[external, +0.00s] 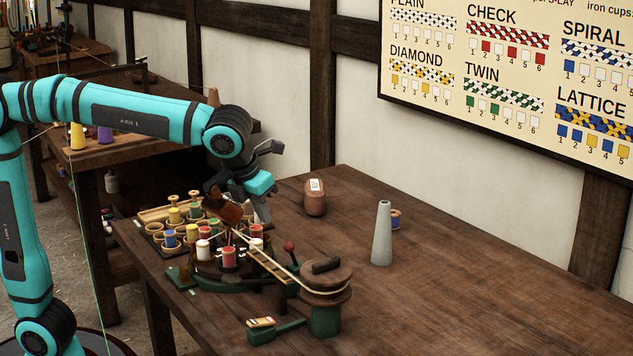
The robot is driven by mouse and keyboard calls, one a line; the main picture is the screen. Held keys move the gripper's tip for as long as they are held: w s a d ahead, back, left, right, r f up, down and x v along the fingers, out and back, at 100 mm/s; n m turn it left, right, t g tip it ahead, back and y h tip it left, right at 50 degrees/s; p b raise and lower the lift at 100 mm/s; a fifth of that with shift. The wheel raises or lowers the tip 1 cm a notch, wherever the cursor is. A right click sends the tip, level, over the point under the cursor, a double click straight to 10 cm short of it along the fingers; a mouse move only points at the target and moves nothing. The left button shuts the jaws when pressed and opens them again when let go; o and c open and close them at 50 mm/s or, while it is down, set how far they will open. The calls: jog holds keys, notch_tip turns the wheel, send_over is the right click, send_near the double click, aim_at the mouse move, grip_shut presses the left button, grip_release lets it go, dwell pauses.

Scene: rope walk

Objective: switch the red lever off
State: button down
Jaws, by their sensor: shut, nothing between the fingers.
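The red lever (289,247) has a round red knob on a short stem. It stands on the table beside the braiding machine, behind the wooden drum with the belt. My gripper (262,214) is shut and empty, pointing down above the machine. It is up and to the left of the red knob in the external view and looks apart from it. The lever's base is partly hidden by the belt and drum, and I cannot tell its on or off position.
The braiding machine (231,281) carries several coloured bobbins. A belt runs to a wooden drum (325,276). The table's right part is clear.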

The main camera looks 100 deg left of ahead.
send_near(292, 255)
notch_tip(292, 255, down, 5)
jog(key=shift+s+d+f, duration=0.1)
dwell(0.5)
dwell(0.5)
jog(key=shift+r+g, duration=0.2)
jog(key=shift+g, duration=0.1)
